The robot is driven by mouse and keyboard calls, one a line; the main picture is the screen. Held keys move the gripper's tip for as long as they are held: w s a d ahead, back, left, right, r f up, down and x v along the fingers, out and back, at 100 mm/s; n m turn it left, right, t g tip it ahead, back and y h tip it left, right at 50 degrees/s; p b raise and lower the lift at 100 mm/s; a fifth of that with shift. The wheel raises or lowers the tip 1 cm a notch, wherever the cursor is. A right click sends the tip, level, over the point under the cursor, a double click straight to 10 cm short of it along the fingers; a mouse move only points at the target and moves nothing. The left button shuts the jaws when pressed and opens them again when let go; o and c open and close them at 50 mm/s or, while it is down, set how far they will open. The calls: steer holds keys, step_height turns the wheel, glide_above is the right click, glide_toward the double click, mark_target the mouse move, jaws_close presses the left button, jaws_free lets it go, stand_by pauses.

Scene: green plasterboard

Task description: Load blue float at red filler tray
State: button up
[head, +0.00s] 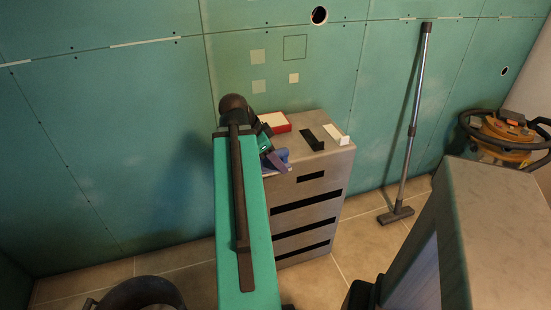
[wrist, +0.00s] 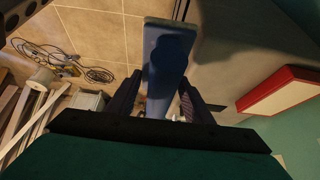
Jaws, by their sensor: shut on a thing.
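The blue float (head: 277,161) is in my gripper, by the near left edge of the grey cabinet top in the head view. In the wrist view the float (wrist: 167,60) stretches away from between the two dark fingers. My gripper (wrist: 160,100) is shut on it. My arm hides part of the gripper in the head view. The red filler tray (head: 275,122), with a white filling, sits at the back left of the cabinet top. It also shows at the right of the wrist view (wrist: 284,90), apart from the float.
The grey cabinet (head: 310,200) has dark slots in its front. A black tool (head: 304,139) and a white one (head: 336,134) lie on its top, right of the tray. A vacuum wand (head: 413,120) leans on the green wall. A grey worktop (head: 500,205) stands at the right.

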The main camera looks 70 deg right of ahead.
steer(key=w+a+r+n+t+h, duration=0.15)
steer(key=w+a+n, duration=0.4)
steer(key=w, duration=0.55)
steer(key=w+a+n+t, duration=0.35)
steer(key=w+a, duration=0.25)
steer(key=w, duration=0.5)
steer(key=w+a+r+n+t, duration=0.15)
steer(key=w+a+n, duration=0.4)
steer(key=w, duration=0.55)
steer(key=w+a+r+n+t+y, duration=0.1)
steer(key=w+a+n, duration=0.3)
steer(key=a, duration=0.8)
steer(key=w+a+r+n+t+y, duration=0.1)
steer(key=w+a+n, duration=0.4)
steer(key=a, duration=0.7)
steer(key=w+a+r+n+t+y, duration=0.1)
steer(key=w+a+n+t+y, duration=0.1)
steer(key=w+a, duration=0.6)
steer(key=a+n+y, duration=0.1)
steer(key=a+n, duration=0.1)
steer(key=a, duration=0.2)
steer(key=shift+r, duration=0.25)
steer(key=shift+n, duration=0.25)
